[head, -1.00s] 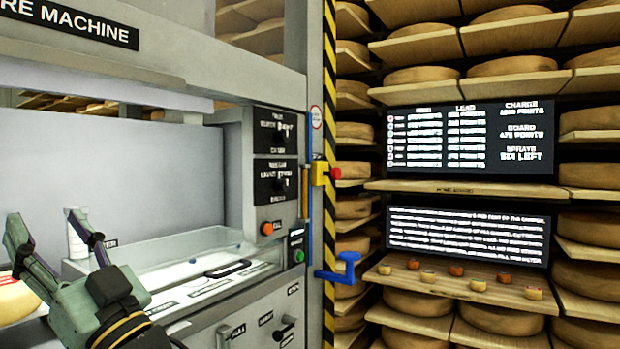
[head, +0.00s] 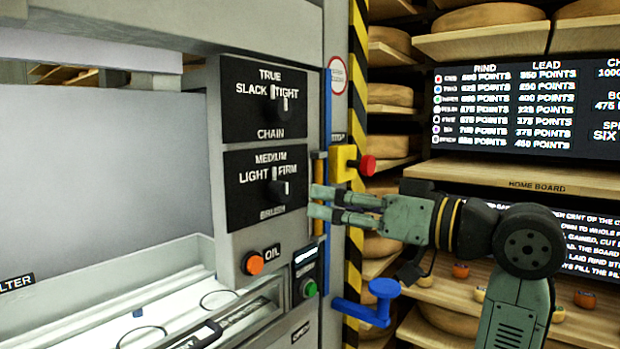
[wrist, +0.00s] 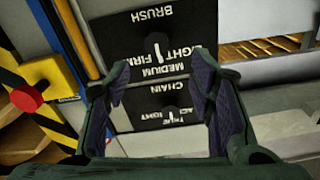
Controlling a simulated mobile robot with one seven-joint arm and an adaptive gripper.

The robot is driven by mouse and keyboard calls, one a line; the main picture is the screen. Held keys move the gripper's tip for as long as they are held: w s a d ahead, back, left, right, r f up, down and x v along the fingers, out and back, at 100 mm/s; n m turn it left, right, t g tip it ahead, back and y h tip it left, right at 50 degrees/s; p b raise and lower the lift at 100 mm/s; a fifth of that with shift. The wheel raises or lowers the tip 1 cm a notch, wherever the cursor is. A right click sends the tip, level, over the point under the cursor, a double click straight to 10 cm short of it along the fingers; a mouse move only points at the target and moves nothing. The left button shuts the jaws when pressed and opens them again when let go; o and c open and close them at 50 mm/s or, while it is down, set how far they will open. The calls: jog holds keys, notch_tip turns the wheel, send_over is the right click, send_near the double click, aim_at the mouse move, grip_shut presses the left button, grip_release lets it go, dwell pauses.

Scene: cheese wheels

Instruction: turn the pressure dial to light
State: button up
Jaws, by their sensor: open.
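The brush dial panel (head: 265,183) is black, lettered MEDIUM at the top, LIGHT at left, FIRM at right and BRUSH below. Its dark knob (head: 280,188) sits mid-panel, with a white pointer mark up between LIGHT and FIRM, towards MEDIUM. My gripper (head: 314,202) is just right of this panel, fingers pointing left, open and empty, apart from the knob.
A similar chain dial panel (head: 240,110) is directly above. An orange oil button (head: 253,263) and a green button (head: 308,288) are below. A yellow block with a red knob (head: 367,165) and a blue crank handle (head: 383,289) stand near my arm. Cheese shelves are at right.

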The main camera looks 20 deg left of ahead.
aim_at(286, 191)
jog(key=p+x, duration=0.1)
jog(key=x, duration=0.3)
jog(key=p+x, duration=0.2)
jog(key=x, duration=0.3)
jog(key=shift+w+r, duration=0.1)
jog(key=shift+w, duration=0.15)
jog(key=shift+w+a, duration=0.2)
jog(key=shift+a, duration=0.2)
jog(key=c, duration=1.1)
jog(key=shift+c, duration=0.2)
